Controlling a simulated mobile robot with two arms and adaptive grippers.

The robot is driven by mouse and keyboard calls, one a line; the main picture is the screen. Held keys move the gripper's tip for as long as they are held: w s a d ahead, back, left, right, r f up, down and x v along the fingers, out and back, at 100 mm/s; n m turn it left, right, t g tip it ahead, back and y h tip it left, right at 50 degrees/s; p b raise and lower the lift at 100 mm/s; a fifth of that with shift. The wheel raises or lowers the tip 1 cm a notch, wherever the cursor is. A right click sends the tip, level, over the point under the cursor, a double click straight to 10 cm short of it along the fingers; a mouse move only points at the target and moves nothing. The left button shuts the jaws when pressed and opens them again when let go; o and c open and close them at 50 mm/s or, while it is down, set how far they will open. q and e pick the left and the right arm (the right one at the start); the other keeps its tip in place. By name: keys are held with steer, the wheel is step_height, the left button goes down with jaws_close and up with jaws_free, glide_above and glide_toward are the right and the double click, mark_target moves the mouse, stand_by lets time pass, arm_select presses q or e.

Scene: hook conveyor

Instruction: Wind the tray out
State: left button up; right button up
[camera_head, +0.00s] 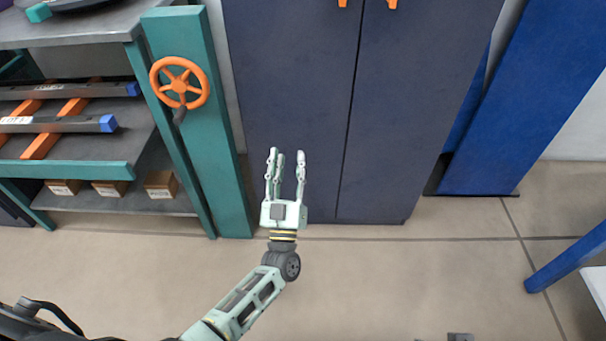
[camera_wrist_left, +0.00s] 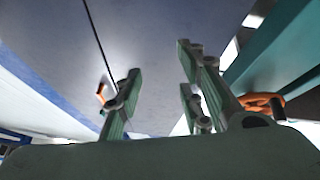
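An orange spoked handwheel (camera_head: 161,82) with a dark crank knob (camera_head: 180,115) at its lower side is mounted on a teal post at the upper left. The wheel also shows partly behind a finger in the left wrist view (camera_wrist_left: 262,101). Left of the post, a grey tray-like shelf with a teal front edge (camera_head: 70,170) carries dark bars with blue ends on orange strips. My left gripper (camera_head: 286,158) is open and empty, to the right of and below the wheel, apart from it, with its fingers pointing toward the cabinet. My right gripper does not show.
A dark two-door cabinet (camera_head: 290,70) with orange handles stands behind my left gripper. Small brown boxes (camera_head: 160,184) sit on the low shelf. A blue slanted panel (camera_head: 530,100) stands at the right.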

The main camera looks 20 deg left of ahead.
arm_select(q)
step_height(320, 180, down, 6)
steer(key=s+d+m+g+h+p, duration=0.1)
steer(key=d+m+g+h+p, duration=0.1)
steer(key=m+h+p, duration=0.1)
steer(key=shift+d+r, duration=0.1)
steer(key=shift+r, duration=0.05)
